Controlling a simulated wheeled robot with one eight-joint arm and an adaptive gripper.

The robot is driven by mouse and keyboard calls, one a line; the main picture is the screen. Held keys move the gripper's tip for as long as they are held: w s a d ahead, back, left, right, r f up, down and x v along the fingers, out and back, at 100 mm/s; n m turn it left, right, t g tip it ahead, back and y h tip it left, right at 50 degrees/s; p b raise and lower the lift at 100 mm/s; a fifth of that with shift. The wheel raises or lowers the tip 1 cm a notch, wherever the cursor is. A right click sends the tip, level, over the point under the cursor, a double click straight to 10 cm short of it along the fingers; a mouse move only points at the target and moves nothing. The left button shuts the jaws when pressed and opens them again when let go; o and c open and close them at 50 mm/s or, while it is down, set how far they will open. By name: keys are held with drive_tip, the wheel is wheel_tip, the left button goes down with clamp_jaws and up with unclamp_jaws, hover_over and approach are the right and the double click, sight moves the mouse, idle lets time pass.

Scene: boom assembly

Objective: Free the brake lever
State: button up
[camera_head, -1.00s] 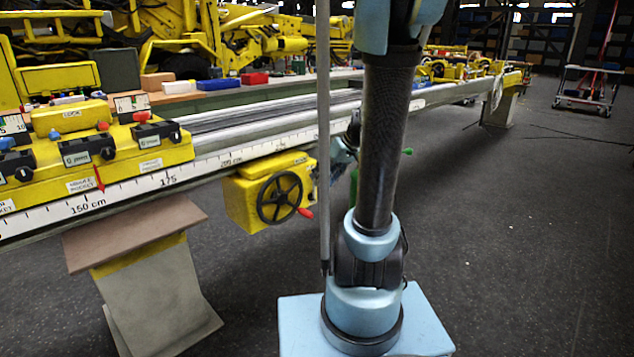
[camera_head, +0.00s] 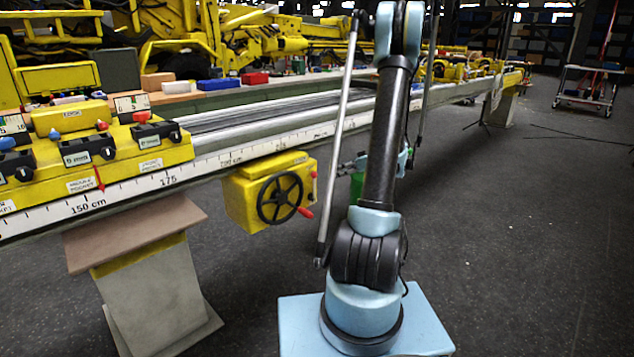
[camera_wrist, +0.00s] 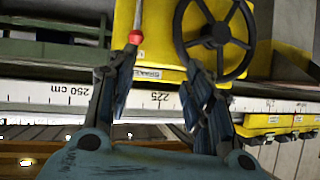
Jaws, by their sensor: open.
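The yellow winch box (camera_head: 238,203) hangs on the near side of the long rail, with a black handwheel (camera_head: 279,198) on its face. In the wrist view, the box (camera_wrist: 160,50) carries the handwheel (camera_wrist: 241,40) and a thin lever with a red knob (camera_wrist: 135,37), above a small white label too blurred to read surely. My gripper (camera_wrist: 162,60) is open and empty. Its left finger is close to the red knob and its right finger is beside the handwheel; contact cannot be told. In the head view, my arm partly covers the gripper area.
The rail (camera_head: 250,148) with its centimetre scale runs above the box. A yellow control panel (camera_head: 110,160) with black units sits at the left. A grey support (camera_head: 150,290) with a brown top stands below it.

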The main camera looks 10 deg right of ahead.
sight(314, 185)
drive_tip(key=w+d+f+t, duration=0.1)
drive_tip(key=w+d+f, duration=0.2)
drive_tip(key=x, duration=1.6)
drive_tip(key=shift+w+a+n, duration=0.2)
drive_tip(key=shift+a+n, duration=0.2)
clamp_jaws()
drive_tip(key=shift+a+y, duration=0.1)
drive_tip(key=shift+y, duration=0.2)
